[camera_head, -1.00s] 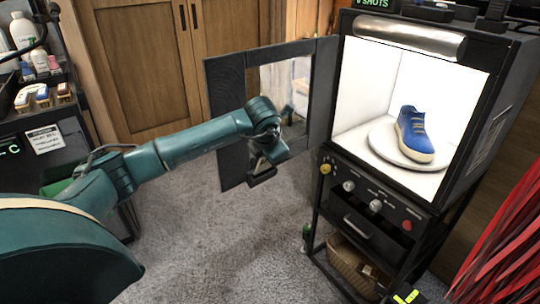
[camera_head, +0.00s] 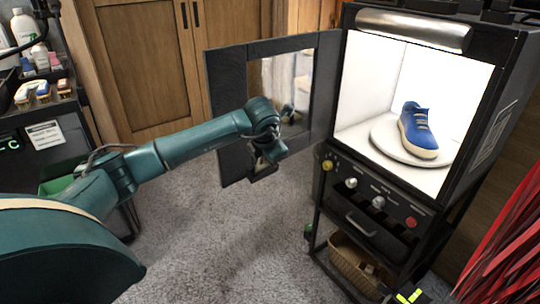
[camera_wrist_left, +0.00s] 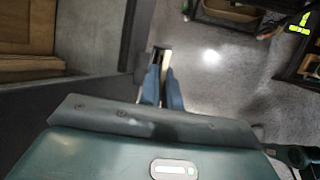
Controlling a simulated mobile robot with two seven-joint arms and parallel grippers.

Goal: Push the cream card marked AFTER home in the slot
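No card with readable AFTER lettering shows, and I cannot pick out its slot. My left gripper (camera_head: 262,172) hangs in front of the open door of the photo booth, pointing down. In the left wrist view its two blue-grey fingers (camera_wrist_left: 163,66) are close together, with a narrow pale cream strip between them. I cannot tell whether that strip is the card's edge or background. My right gripper is not in view.
The lit booth (camera_head: 362,85) holds a blue sneaker (camera_head: 418,128) on a white turntable (camera_head: 384,137). Its framed door (camera_head: 229,105) stands open beside my left arm. Knobs and a drawer (camera_head: 360,224) sit below. A wicker basket (camera_head: 352,268) is underneath. Carpet (camera_head: 215,235) is clear. Red strands (camera_head: 505,250) hang right.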

